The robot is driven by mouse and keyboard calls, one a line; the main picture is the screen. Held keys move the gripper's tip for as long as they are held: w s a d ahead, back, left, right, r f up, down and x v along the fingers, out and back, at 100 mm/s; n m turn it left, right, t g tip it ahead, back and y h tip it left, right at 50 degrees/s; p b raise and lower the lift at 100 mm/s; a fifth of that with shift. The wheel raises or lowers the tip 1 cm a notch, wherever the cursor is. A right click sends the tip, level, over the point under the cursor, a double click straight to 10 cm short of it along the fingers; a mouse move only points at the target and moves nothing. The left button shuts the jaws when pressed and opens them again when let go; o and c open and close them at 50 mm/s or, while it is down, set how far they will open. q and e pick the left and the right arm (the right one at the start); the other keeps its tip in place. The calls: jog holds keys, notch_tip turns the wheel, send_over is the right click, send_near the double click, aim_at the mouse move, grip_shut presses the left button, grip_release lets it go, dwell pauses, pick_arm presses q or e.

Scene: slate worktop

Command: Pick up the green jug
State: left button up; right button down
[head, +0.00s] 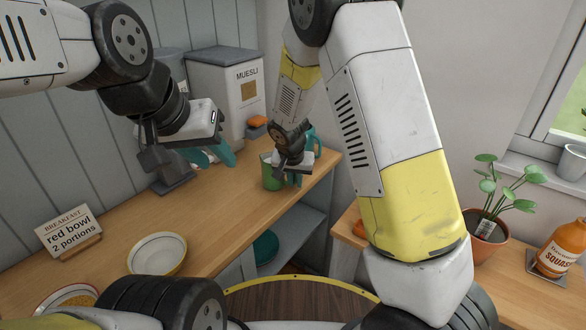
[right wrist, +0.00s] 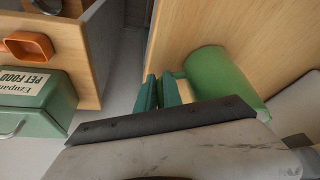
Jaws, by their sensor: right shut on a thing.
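The green jug (head: 270,174) stands near the front edge of the wooden worktop. My right gripper (head: 294,180) is at its right side, with its teal fingers low beside the jug. In the right wrist view the jug (right wrist: 215,75) shows as a green cylinder next to my right fingers (right wrist: 165,92). They are shut on the jug; the gripped part, probably its handle, is mostly hidden. My left gripper (head: 212,156) is above the worktop to the left, fingers apart and empty.
A white muesli canister (head: 226,85) and a teal mug (head: 313,140) stand behind. A breakfast sign (head: 69,230) and a bowl (head: 157,254) are at left. A potted plant (head: 487,229) and squash bottle (head: 560,249) stand at right. The wrist view shows a green pet food tin (right wrist: 40,105) below.

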jog(key=shift+r, duration=1.75)
jog(key=s+r, duration=0.1)
jog(key=s, duration=1.4)
jog(key=shift+s+d+r, duration=0.15)
jog(key=shift+s+d, duration=0.15)
jog(key=shift+s, duration=0.05)
